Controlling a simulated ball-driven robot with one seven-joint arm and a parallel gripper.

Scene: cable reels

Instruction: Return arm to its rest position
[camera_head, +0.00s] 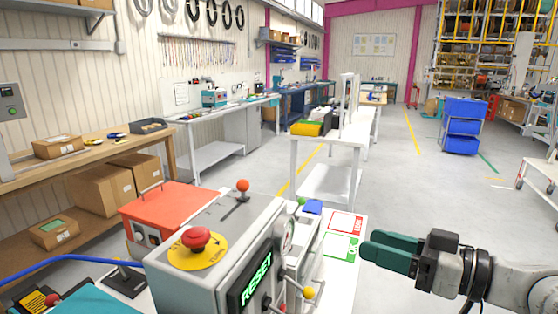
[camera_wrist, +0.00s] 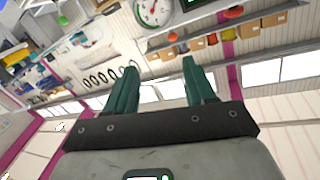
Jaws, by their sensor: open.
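My gripper (camera_head: 385,252) reaches in from the right edge in the head view, with green fingers pointing left. It stands to the right of the grey control box and the white table, apart from both as far as I can see. In the wrist view my gripper (camera_wrist: 158,85) has its two green fingers spread apart with nothing between them. The grey control box (camera_head: 215,245) carries a red emergency button (camera_head: 197,239) on a yellow disc and a lit green RESET display (camera_head: 258,281).
A red-topped box (camera_head: 170,208) stands behind the control box. Red and green marked cards (camera_head: 341,246) lie on the white table. A white bench (camera_head: 325,145) stands farther back. A blue bin cart (camera_head: 462,125) is at the right. Open grey floor (camera_head: 430,195) lies beyond my gripper.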

